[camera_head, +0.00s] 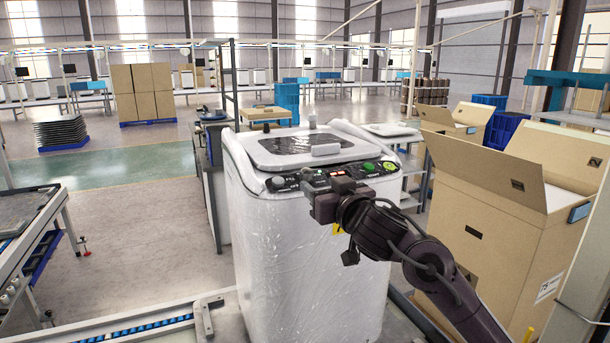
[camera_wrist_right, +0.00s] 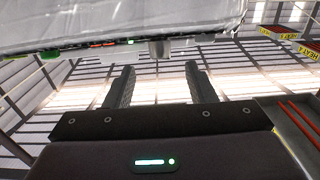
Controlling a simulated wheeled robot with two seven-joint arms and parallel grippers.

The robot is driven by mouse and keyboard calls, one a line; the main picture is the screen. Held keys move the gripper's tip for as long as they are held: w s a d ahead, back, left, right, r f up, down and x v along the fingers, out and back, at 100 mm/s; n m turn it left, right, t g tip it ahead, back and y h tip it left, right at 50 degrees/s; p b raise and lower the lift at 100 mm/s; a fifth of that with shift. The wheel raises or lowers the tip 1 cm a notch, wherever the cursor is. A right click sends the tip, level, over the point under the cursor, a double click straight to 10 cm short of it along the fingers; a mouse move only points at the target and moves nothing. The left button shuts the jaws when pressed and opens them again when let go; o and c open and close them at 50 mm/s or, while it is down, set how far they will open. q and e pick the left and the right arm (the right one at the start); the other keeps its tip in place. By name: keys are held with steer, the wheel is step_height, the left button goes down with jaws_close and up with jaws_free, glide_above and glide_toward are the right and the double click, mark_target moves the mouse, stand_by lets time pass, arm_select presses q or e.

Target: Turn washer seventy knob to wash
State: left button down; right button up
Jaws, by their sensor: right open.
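A white washer (camera_head: 300,240) wrapped in clear film stands in the middle of the head view, with a dark-windowed lid (camera_head: 288,143). A grey knob (camera_wrist_right: 160,48) sticks out of the panel just beyond the fingertips, roughly centred. Its marking cannot be read. My left gripper is out of view.
A large open cardboard box (camera_head: 490,235) stands close at the right, beside my right arm. A conveyor frame (camera_head: 35,235) stands at the left. Stacked boxes (camera_head: 142,92) sit farther back. Open floor (camera_head: 135,215) lies left of the washer.

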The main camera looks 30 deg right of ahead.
mark_target(310, 177)
steer(key=w+p, duration=0.1)
steer(key=w, duration=0.4)
steer(key=shift+w+d, duration=0.15)
steer(key=shift+d, duration=0.05)
steer(key=shift+w+p, duration=0.2)
steer(key=shift+p, duration=0.1)
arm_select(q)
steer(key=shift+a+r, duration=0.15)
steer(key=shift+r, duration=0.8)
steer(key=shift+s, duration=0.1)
